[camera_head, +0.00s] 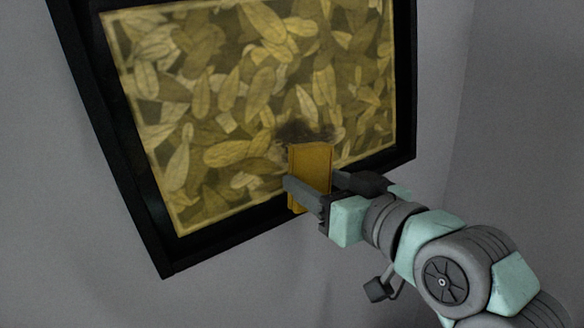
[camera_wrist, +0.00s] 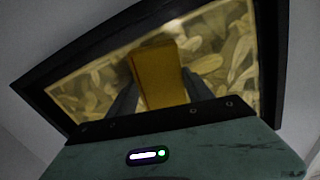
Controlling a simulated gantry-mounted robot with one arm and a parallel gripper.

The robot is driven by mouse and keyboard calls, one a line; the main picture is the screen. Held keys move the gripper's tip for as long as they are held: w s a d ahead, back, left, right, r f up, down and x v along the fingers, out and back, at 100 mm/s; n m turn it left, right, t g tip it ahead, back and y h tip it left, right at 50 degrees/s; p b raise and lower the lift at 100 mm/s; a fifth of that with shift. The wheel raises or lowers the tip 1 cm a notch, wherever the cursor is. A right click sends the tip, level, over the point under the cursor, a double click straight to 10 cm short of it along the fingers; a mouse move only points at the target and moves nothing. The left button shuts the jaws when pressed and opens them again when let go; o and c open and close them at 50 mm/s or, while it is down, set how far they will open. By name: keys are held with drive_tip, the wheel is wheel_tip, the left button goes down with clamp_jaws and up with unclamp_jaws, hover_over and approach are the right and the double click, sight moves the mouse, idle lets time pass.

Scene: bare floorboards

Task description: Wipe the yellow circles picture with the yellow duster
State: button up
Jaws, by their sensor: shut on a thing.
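The picture (camera_head: 235,95) hangs on the wall in a thick black frame; it shows yellow-green leaf shapes rather than plain circles. A dark smudge (camera_head: 303,130) lies on its lower right part. My gripper (camera_head: 312,188) is shut on the yellow duster (camera_head: 311,165), a flat upright block, in front of the picture's lower edge, just below the smudge. In the wrist view the duster (camera_wrist: 158,72) stands between the two dark fingers, with the picture (camera_wrist: 215,60) behind it. I cannot tell whether the duster touches the picture. The duster hides part of the picture's lower edge.
The black frame (camera_head: 125,165) stands out around the picture as a raised border. Plain grey wall (camera_head: 60,240) lies to the left and below. A wall corner (camera_head: 455,110) runs down to the right of the frame.

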sight(281, 161)
drive_tip(key=shift+w+a+f, duration=0.1)
drive_tip(key=shift+w+a, duration=0.2)
drive_tip(key=shift+w, duration=0.1)
drive_tip(key=shift+b+x, duration=0.65)
drive_tip(key=shift+x, duration=1.9)
drive_tip(key=shift+b+x, duration=0.45)
drive_tip(key=shift+x, duration=0.6)
drive_tip(key=shift+d, duration=0.1)
